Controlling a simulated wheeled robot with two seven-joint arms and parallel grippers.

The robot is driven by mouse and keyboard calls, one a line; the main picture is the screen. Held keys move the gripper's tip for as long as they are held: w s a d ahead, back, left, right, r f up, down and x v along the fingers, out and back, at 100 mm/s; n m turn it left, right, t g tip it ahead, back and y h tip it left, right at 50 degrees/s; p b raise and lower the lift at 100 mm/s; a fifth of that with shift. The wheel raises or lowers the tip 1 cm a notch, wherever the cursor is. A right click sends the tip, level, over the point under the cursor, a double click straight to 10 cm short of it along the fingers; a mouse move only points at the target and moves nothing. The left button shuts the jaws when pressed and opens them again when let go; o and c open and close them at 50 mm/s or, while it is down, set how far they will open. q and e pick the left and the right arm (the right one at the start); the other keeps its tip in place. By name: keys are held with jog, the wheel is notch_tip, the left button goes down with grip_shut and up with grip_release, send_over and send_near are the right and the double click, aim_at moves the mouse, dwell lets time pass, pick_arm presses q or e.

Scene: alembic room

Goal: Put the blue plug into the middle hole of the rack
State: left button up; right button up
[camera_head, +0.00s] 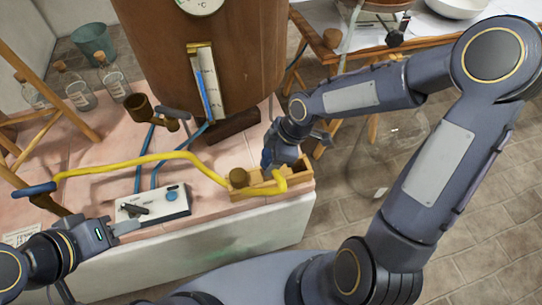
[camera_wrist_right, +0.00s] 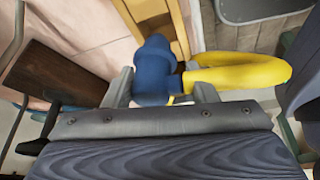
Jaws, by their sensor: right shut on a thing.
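The blue plug (camera_head: 266,158) is in my right gripper (camera_head: 279,168), above the right part of the wooden rack (camera_head: 262,193). In the right wrist view the blue plug (camera_wrist_right: 153,68) sits between the two grey fingers, with a yellow hose (camera_wrist_right: 240,75) beside it. The plug's lower end and the middle hole are hidden, so I cannot tell whether they touch. A brown round plug (camera_head: 238,177) stands in the rack's left part. My left gripper (camera_head: 128,227) is near the white box; whether its fingers are apart is unclear.
The white box (camera_head: 152,204) with a blue knob lies at the table's front edge. The yellow hose (camera_head: 140,161) crosses the table to the rack. A large wooden barrel (camera_head: 220,60) stands behind. Glass bottles (camera_head: 80,96) are at the back left.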

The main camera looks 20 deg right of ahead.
jog(key=shift+f+b, duration=1.75)
jog(key=shift+f, duration=0.55)
dwell(3.6)
jog(key=o, duration=1.2)
jog(key=shift+r, duration=0.15)
jog(key=shift+r+p, duration=3.15)
jog(key=shift+r, duration=0.25)
